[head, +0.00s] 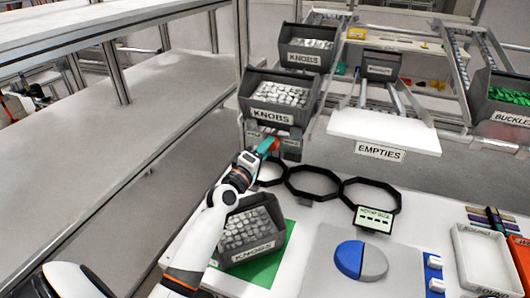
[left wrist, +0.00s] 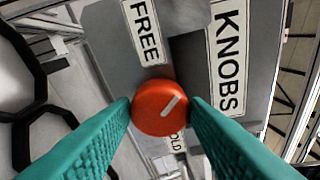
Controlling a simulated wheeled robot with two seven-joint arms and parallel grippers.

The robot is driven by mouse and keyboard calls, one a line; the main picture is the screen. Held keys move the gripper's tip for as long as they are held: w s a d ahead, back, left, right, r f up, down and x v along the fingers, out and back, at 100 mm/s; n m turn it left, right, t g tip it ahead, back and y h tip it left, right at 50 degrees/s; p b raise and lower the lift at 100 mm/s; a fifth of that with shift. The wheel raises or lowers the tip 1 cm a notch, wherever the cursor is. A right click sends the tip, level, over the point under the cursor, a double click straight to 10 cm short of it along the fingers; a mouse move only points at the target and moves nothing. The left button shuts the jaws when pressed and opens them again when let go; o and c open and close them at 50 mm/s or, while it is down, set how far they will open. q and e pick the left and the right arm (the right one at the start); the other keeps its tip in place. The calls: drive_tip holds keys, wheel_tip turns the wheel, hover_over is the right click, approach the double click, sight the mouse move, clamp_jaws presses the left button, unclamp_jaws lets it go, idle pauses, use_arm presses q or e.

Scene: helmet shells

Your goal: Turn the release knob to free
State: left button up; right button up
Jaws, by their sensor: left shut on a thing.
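The release knob (left wrist: 158,108) is a round orange-red knob with a white pointer line, on a grey panel under a KNOBS bin. In the left wrist view the line slants up to the right, between the FREE label (left wrist: 145,32) above and the partly hidden HOLD label (left wrist: 177,142) below; it does not point straight at FREE. My left gripper (left wrist: 160,112) has its teal fingers shut on the knob's two sides. In the head view the knob (head: 274,144) shows as a small red spot at the tip of my left gripper (head: 266,147). My right gripper is not in view.
The KNOBS bin (head: 274,118) of white parts sits just above the panel. Another KNOBS bin (head: 226,262) stands on a green mat (head: 275,272) below my left arm. Black octagonal rings (head: 313,168) lie to the right. The EMPTIES shelf (head: 385,127) is right of the panel.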

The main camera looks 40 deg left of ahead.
use_arm(q)
drive_tip(key=shift+n, duration=0.3)
idle(0.5)
drive_tip(key=o, duration=1)
drive_tip(key=shift+c, duration=0.2)
drive_tip(key=s+f+b, duration=0.2)
drive_tip(key=s, duration=0.9)
drive_tip(key=shift+s+d+b, duration=0.15)
drive_tip(key=shift+s+b, duration=0.25)
